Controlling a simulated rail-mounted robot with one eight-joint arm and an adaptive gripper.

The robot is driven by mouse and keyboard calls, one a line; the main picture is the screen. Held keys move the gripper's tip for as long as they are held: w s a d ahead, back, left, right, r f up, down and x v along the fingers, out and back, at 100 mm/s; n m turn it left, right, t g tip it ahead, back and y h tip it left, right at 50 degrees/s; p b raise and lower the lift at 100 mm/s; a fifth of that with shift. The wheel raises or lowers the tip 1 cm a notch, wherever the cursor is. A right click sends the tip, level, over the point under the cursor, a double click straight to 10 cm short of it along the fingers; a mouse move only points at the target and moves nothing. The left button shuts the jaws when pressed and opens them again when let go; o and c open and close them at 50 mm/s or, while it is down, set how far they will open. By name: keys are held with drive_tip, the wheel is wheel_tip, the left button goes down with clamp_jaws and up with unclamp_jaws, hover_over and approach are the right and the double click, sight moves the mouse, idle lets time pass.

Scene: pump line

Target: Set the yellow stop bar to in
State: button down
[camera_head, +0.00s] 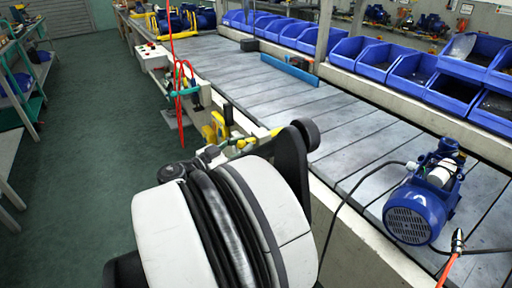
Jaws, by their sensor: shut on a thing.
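Yellow parts (217,124) stand at the side of the conveyor, just beyond my arm in the head view. More yellow shows along the edge nearby, partly behind a black link of my arm. I cannot tell which of these belongs to the yellow stop bar, or how it is set. My large white arm joint with black cables fills the lower middle and hides what lies behind it. My gripper's fingers are not visible, so their contact with the bar cannot be seen.
A blue pump (422,200) with a dark cable stands on the grey conveyor (290,100) at right. A blue bar (290,68) lies across the far conveyor. Blue bins (410,75) line the back. Red and teal hoses (184,90) hang at left. The green floor (90,120) is open.

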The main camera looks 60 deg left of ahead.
drive_tip(key=shift+a+r, duration=0.1)
drive_tip(key=shift+a, duration=0.05)
drive_tip(key=c, duration=1.6)
unclamp_jaws()
drive_tip(key=shift+s+a, duration=0.1)
drive_tip(key=shift+s, duration=0.05)
drive_tip(key=shift+o, duration=0.8)
drive_tip(key=s+d, duration=0.2)
drive_tip(key=s, duration=0.9)
drive_tip(key=shift+s+d, duration=0.15)
drive_tip(key=shift+s, duration=0.25)
